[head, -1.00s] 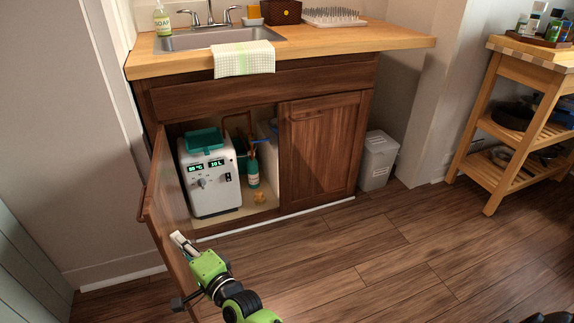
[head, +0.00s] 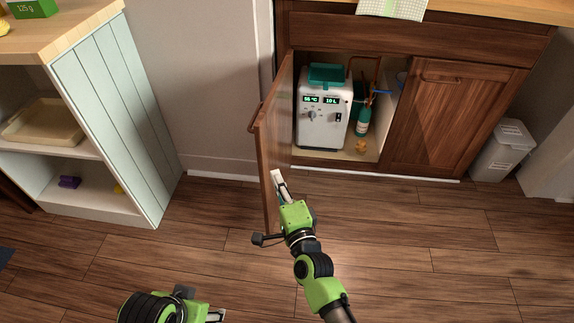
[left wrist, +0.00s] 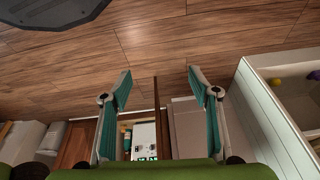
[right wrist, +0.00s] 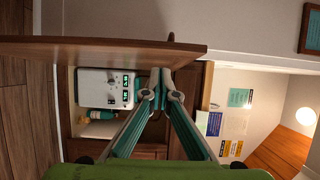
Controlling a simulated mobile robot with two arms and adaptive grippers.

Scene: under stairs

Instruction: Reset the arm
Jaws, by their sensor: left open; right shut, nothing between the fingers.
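My right gripper (head: 278,182) reaches forward in the head view, its tips close to the lower part of the open cabinet door (head: 277,125). I cannot tell whether they touch it. In the right wrist view its fingers (right wrist: 162,82) meet at the tips with nothing between them, and the door (right wrist: 100,52) runs across above them. My left gripper (head: 214,316) shows only partly at the bottom edge of the head view. In the left wrist view its two fingers (left wrist: 160,85) stand wide apart and empty.
A white box with a lit display (head: 324,110) and a teal bottle (head: 362,122) stand inside the sink cabinet. A pale green shelf unit (head: 132,120) stands at left, a white bin (head: 502,152) at right. The wooden floor (head: 400,230) between is clear.

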